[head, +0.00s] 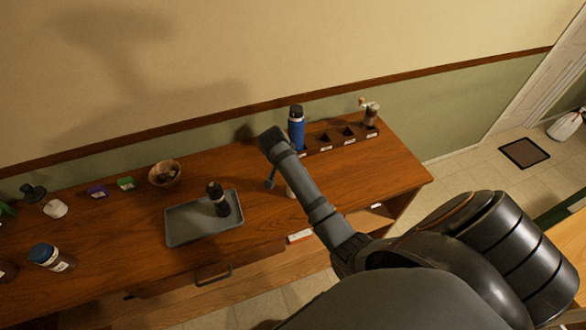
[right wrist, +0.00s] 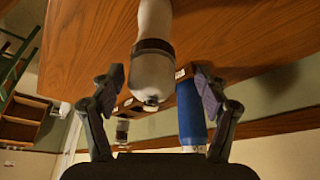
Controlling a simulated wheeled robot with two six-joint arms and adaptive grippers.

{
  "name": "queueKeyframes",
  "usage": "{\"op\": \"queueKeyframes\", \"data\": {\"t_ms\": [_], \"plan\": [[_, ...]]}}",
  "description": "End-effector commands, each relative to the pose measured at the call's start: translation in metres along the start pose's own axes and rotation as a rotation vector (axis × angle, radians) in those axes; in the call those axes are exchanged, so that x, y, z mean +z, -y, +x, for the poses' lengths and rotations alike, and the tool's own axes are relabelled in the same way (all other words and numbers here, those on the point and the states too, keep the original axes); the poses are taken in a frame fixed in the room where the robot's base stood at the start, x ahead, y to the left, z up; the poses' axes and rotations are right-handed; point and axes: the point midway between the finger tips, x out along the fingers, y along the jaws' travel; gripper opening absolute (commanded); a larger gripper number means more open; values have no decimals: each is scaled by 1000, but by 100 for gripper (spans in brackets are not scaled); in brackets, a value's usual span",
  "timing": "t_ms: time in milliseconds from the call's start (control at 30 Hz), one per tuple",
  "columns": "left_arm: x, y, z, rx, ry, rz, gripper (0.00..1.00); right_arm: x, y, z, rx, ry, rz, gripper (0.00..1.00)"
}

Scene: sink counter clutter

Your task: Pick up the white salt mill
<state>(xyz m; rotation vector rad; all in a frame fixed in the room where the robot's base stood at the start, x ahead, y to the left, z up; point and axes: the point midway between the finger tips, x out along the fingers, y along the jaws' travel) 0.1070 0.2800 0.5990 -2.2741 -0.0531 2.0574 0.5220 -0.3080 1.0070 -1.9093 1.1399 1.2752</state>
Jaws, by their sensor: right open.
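The white salt mill (right wrist: 153,78) has a pale body with a dark band, and shows in the right wrist view between the fingers of my right gripper (right wrist: 160,88). The fingers are open, with a gap on both sides of the mill. In the head view my right arm hides most of the mill; a small pale part (head: 290,192) shows beside the forearm. One finger of the right gripper (head: 271,182) hangs just left of it. My left gripper is not in view.
A blue bottle (head: 296,128) stands behind my arm, by a dark rack (head: 326,148) with a grinder (head: 370,118). A grey tray (head: 178,226) holds a dark mill (head: 217,197). A bowl (head: 165,174) and jars (head: 45,256) are left.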

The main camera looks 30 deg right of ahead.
Motion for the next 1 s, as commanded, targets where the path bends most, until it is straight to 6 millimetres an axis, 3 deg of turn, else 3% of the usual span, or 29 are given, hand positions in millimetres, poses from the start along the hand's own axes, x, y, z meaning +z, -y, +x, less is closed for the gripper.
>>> {"op": "queueKeyframes", "data": {"t_ms": [200, 333, 600, 1000], "plan": [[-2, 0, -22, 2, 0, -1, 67, -3, -9, 24, 8, 2, -3, 75], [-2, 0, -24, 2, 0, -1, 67, -1, -8, 46, 3, 2, -3, 75], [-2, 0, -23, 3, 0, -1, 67, 0, -8, 52, 0, 1, -2, 75], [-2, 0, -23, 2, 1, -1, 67, 0, -8, 52, 0, 1, -2, 22]]}}
